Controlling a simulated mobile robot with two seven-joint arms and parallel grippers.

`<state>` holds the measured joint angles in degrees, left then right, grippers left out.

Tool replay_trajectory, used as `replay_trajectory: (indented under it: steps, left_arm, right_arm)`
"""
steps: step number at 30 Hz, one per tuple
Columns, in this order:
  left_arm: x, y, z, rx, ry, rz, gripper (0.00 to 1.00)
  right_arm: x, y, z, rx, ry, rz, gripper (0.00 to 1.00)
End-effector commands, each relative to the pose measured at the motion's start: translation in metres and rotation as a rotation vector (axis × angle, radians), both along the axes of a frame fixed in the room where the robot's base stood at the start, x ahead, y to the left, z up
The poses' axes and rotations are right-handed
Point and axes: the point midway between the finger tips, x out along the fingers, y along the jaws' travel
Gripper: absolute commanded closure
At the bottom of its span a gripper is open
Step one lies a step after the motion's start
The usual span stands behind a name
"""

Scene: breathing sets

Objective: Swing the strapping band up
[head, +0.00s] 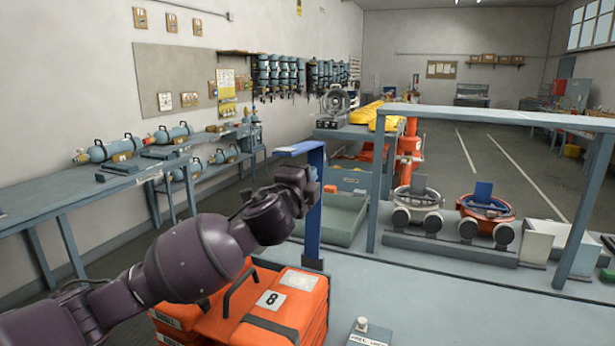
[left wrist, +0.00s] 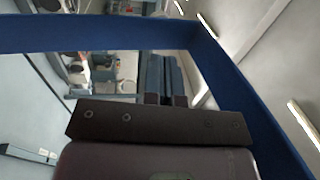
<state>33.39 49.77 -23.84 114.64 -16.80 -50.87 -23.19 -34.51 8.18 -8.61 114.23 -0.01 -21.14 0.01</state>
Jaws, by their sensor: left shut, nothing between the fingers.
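A blue band (head: 315,215) stands upright on the grey bench beside the orange cases, with a flat blue piece (head: 298,148) reaching left from its top. In the left wrist view the blue band (left wrist: 110,34) crosses the top and runs down the right side. My left gripper (head: 314,187) is at the upright part of the band, partly hidden by my own wrist. In the left wrist view its fingers (left wrist: 166,80) are shut and empty, close below the crossing band. I cannot tell whether they touch it. My right gripper is not in view.
Orange cases (head: 298,305), the top one labelled 8, lie under my left arm. A small block with a knob (head: 366,332) sits at the front. A grey frame (head: 490,117) stands over two round units at right. Open bench (head: 450,305) lies front right.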

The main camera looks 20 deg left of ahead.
Motion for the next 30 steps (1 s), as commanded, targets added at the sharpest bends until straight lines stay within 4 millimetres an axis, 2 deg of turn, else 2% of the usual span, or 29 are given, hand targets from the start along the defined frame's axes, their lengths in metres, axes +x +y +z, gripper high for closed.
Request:
replay_trajectory:
  steps: [2,12,18,24,30]
  left_arm:
    - [0.002,0.002,0.001,0.000,0.001,0.000,1.00]
    - [-0.062,-0.002,0.005,0.001,0.000,-0.003,1.00]
    - [-0.088,-0.003,0.008,0.000,0.000,-0.001,1.00]
    - [-0.098,-0.003,0.009,0.000,0.000,-0.001,1.00]
    - [-0.099,-0.003,0.009,0.000,0.001,0.000,1.00]
  right_arm:
    - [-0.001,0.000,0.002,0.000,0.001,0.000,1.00]
    - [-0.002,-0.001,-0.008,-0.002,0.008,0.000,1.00]
    - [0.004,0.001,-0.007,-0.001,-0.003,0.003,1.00]
    - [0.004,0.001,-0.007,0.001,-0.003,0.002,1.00]
    - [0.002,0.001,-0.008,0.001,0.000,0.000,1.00]
